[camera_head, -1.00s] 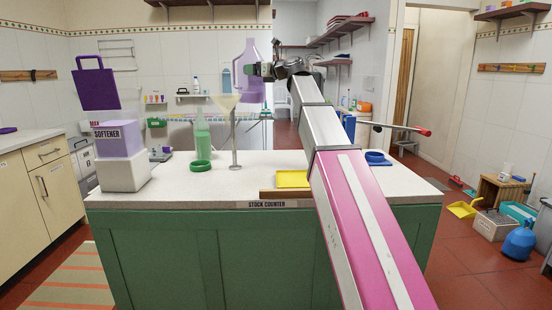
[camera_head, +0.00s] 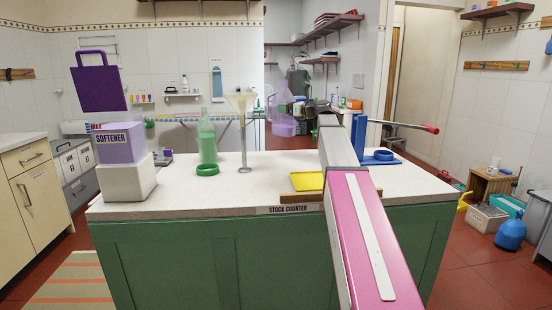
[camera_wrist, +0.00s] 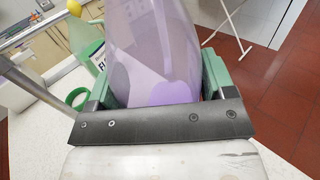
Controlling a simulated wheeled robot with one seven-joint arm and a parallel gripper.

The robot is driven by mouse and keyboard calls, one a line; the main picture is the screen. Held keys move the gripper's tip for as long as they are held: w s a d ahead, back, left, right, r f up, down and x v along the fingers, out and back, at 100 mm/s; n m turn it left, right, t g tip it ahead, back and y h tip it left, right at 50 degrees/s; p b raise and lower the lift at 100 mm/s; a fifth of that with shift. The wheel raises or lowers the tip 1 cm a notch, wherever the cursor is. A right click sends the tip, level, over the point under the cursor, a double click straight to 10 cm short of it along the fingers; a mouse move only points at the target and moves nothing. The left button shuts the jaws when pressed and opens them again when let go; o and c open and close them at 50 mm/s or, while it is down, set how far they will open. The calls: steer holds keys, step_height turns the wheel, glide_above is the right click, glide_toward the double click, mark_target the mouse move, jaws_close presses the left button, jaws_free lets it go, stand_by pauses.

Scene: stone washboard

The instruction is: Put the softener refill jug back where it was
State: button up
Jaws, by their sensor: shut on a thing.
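The softener refill jug (camera_head: 283,118) is translucent purple, with a lilac lower part in the wrist view (camera_wrist: 150,60). My gripper (camera_wrist: 160,85) is shut on it, with green fingers on both sides. A lilac block labelled SOFTENER (camera_head: 122,143) sits on a white block (camera_head: 124,177) at the counter's left end. A dark purple jug-shaped panel with a handle (camera_head: 98,88) shows above it.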

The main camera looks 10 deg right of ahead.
mark_target(289, 131)
steer(key=f, duration=1)
steer(key=shift+w+d+f, duration=0.25)
steer(key=shift+d+f, duration=0.1)
steer(key=shift+f, duration=0.15)
steer(key=o, duration=1.5)
steer(key=v, duration=1.2)
steer(key=shift+s, duration=0.15)
